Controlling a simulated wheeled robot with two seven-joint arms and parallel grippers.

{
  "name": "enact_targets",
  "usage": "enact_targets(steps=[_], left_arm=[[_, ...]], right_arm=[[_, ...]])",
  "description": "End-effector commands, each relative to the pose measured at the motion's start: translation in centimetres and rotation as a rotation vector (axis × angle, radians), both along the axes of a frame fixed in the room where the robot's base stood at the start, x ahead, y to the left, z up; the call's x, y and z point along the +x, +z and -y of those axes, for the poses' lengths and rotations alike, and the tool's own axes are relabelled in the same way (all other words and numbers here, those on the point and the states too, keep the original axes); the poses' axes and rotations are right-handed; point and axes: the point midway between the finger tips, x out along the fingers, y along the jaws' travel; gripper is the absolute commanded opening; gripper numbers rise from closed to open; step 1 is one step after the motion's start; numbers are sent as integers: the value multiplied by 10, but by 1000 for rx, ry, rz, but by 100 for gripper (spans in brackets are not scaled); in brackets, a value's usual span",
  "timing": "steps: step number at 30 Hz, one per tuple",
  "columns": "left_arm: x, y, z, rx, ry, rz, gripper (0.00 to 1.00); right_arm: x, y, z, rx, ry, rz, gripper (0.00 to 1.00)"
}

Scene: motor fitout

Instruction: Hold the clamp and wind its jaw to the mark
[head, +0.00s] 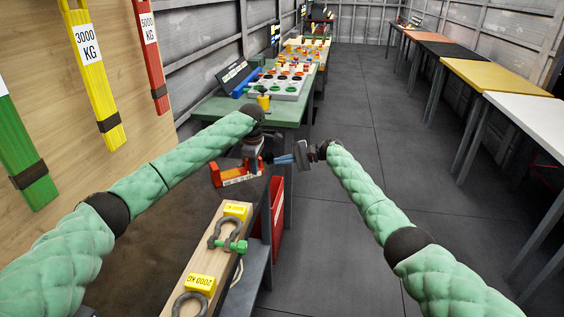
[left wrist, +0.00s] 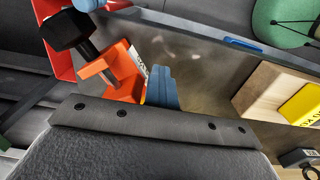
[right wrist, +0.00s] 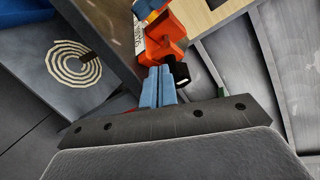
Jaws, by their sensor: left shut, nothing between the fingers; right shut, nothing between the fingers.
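A black knob (left wrist: 68,31) stands at one end of the clamp; a black part also shows in the right wrist view (right wrist: 180,74). My left gripper (left wrist: 162,72) is shut and empty beside the clamp's orange body. My right gripper (right wrist: 158,72) is shut and empty near the clamp's black end. Whether either touches the clamp, I cannot tell.
A wooden board (head: 180,268) with shackles and yellow tags lies in front of the clamp. A red panel (head: 277,210) is at the bench's side. A green table (head: 215,105) with trays stands beyond. Open floor (head: 370,140) lies to the right.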

Motion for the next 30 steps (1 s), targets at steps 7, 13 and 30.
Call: enact_targets(steps=[7,13,30], left_arm=[[0,0,0,0,0,0,0],[0,0,0,0,0,0,0],[0,0,0,0,0,0,0]], right_arm=[[1,-1,-1,-1,0,-1,0],[1,-1,-1,-1,0,-1,0],[2,6,-1,-1,0,0,0]])
